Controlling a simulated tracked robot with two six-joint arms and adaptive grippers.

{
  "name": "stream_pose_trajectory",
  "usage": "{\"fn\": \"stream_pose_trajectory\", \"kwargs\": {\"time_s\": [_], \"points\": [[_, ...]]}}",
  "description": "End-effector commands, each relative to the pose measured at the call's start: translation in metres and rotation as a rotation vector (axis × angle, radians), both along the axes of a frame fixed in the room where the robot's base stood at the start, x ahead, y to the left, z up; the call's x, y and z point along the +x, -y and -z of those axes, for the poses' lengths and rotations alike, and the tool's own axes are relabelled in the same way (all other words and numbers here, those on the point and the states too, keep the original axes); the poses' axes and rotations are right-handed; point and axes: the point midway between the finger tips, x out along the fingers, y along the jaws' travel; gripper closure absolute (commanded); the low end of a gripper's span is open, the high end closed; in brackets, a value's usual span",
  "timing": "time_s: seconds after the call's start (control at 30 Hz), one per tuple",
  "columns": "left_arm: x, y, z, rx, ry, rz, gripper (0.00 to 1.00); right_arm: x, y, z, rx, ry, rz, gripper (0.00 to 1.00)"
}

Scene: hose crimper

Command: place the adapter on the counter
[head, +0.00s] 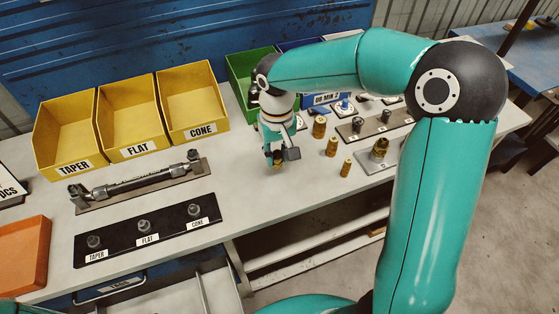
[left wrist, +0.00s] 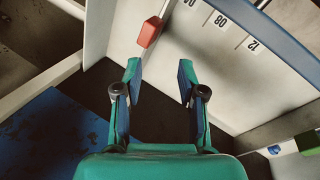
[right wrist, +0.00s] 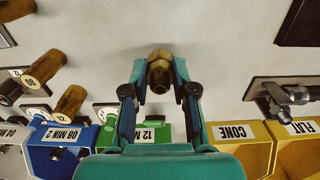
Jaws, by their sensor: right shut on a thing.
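My right gripper (head: 278,155) is shut on a brass adapter (right wrist: 158,70) with a hex collar, held between the fingertips in the right wrist view. In the head view the adapter (head: 277,162) shows just below the fingers, low over the pale counter (head: 305,190). I cannot tell whether it touches the counter. My left gripper (left wrist: 158,78) is open, with nothing between its fingers in the left wrist view; I cannot make it out in the head view.
Yellow bins (head: 130,120) stand at the back left, a green bin (head: 245,75) behind my right gripper. A black labelled plate (head: 148,230) and a hose holder (head: 140,185) lie left. Several brass fittings (head: 331,147) stand right. The counter around the adapter is clear.

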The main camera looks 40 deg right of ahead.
Motion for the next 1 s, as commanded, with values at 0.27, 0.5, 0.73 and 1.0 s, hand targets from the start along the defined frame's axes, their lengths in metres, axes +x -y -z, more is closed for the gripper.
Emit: {"fn": "stream_pose_trajectory", "kwargs": {"time_s": [0.27, 0.5, 0.73, 1.0], "points": [[0.000, 0.000, -0.002, 0.000, 0.000, 0.000, 0.60, -0.001, 0.000, 0.035, 0.000, -0.003, 0.001, 1.00], [0.000, 0.000, -0.001, 0.000, 0.000, 0.000, 0.60, -0.001, 0.001, 0.036, 0.000, -0.001, 0.002, 1.00], [0.000, 0.000, 0.001, 0.000, 0.000, 0.000, 0.60, -0.001, 0.001, 0.038, 0.000, -0.002, 0.002, 0.56], [0.000, 0.000, 0.001, 0.000, 0.000, 0.000, 0.60, -0.001, 0.001, 0.038, 0.000, -0.002, 0.002, 0.48]]}}
